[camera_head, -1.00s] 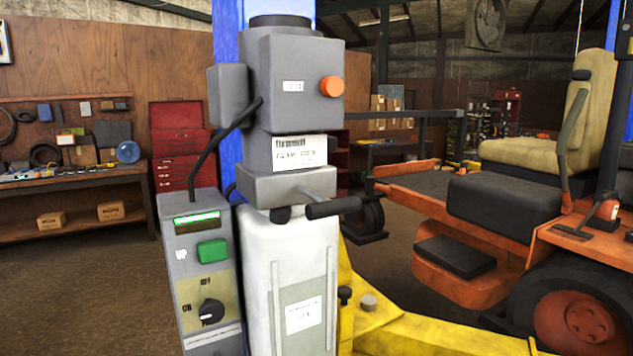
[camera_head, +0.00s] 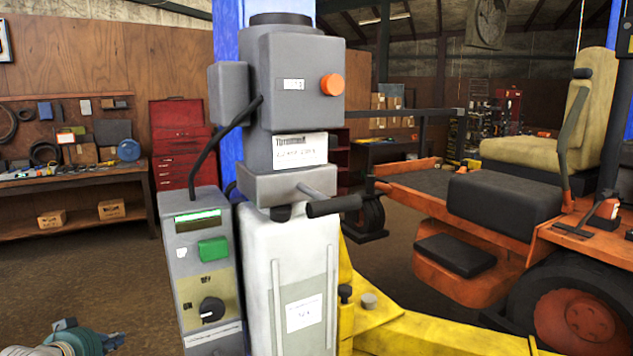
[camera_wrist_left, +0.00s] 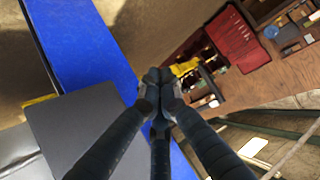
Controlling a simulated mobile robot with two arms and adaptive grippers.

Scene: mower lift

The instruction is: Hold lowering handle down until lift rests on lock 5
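The lowering handle (camera_head: 333,206) is a black grip on a short lever. It sticks out to the right below the grey power unit (camera_head: 293,80) of the lift. Nothing touches it. The lift's blue column (camera_head: 228,35) stands behind the unit, and a yellow lift arm (camera_head: 425,335) shows at the bottom. The lock is not visible. My left gripper (camera_head: 88,340) is at the bottom left corner of the head view, well away from the handle. In the left wrist view its dark fingers (camera_wrist_left: 160,78) meet at the tips, with nothing seen between them. My right gripper is not in view.
A grey control box (camera_head: 205,265) with a green button and black knob stands left of the lift's white tank (camera_head: 285,270). An orange mower (camera_head: 480,200) with a tan seat is at right. A workbench (camera_head: 75,185) and red tool chest (camera_head: 180,145) are behind. Floor at left is clear.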

